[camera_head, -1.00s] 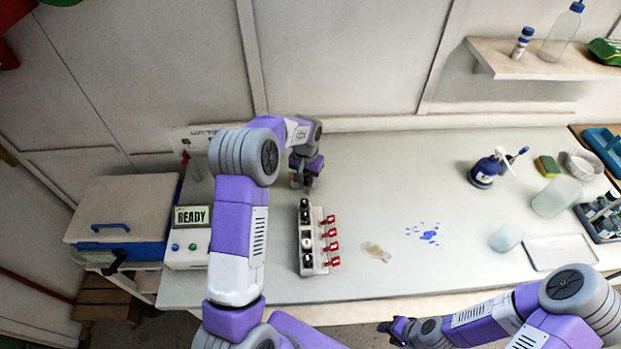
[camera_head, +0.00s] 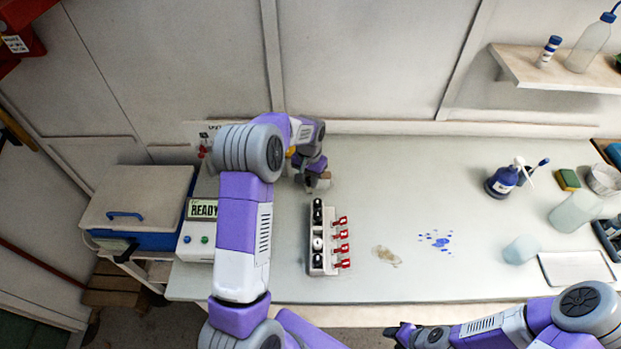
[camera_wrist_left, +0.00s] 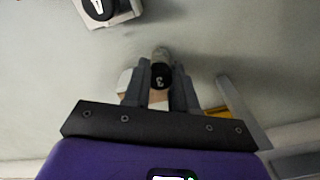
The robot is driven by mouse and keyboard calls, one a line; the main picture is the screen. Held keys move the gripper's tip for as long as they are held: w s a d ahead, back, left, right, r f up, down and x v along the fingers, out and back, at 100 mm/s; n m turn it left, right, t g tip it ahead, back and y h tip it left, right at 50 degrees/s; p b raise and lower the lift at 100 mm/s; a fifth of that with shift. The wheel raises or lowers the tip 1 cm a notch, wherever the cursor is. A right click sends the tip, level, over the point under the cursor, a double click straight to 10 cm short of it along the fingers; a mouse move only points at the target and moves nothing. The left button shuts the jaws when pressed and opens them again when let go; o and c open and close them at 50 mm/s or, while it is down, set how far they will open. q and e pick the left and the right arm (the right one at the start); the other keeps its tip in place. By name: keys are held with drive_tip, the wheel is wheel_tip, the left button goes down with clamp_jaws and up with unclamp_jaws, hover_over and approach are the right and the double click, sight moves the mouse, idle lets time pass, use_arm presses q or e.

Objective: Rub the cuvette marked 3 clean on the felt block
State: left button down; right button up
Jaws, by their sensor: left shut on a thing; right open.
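My left gripper (camera_head: 311,184) is shut on the cuvette marked 3, near the back of the bench beyond the rack. In the left wrist view the cuvette's black cap (camera_wrist_left: 160,76) shows a white 3 between the fingers. A pale tan block (camera_wrist_left: 127,88), likely the felt block, sits beside and partly behind the fingers. I cannot tell whether the cuvette touches it. In the head view the arm largely hides this spot. My right gripper (camera_head: 395,331) is open and empty at the bench's front edge.
A rack (camera_head: 330,268) with dark-capped cuvettes and red levers stands just in front of the left gripper. A box reading READY (camera_head: 201,236) is to the left. Brown and blue stains (camera_head: 436,240) mark the bench. Bottles and a white tray (camera_head: 577,267) are at right.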

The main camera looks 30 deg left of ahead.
use_arm(q)
drive_tip(key=shift+w+d, duration=0.75)
drive_tip(key=shift+d, duration=0.35)
drive_tip(key=shift+w+d, duration=0.7)
drive_tip(key=shift+d, duration=0.35)
drive_tip(key=shift+r, duration=0.1)
drive_tip(key=shift+s, duration=0.1)
drive_tip(key=shift+s+d, duration=0.35)
drive_tip(key=shift+s, duration=0.05)
drive_tip(key=shift+s+d+b, duration=0.15)
drive_tip(key=shift+s+d, duration=0.1)
drive_tip(key=shift+s, duration=0.3)
drive_tip(key=shift+s+d+b, duration=0.15)
drive_tip(key=shift+s+d, duration=0.1)
drive_tip(key=shift+s, duration=0.25)
wheel_tip(320, 180, up, 8)
drive_tip(key=p, duration=0.5)
drive_tip(key=shift+p, duration=0.3)
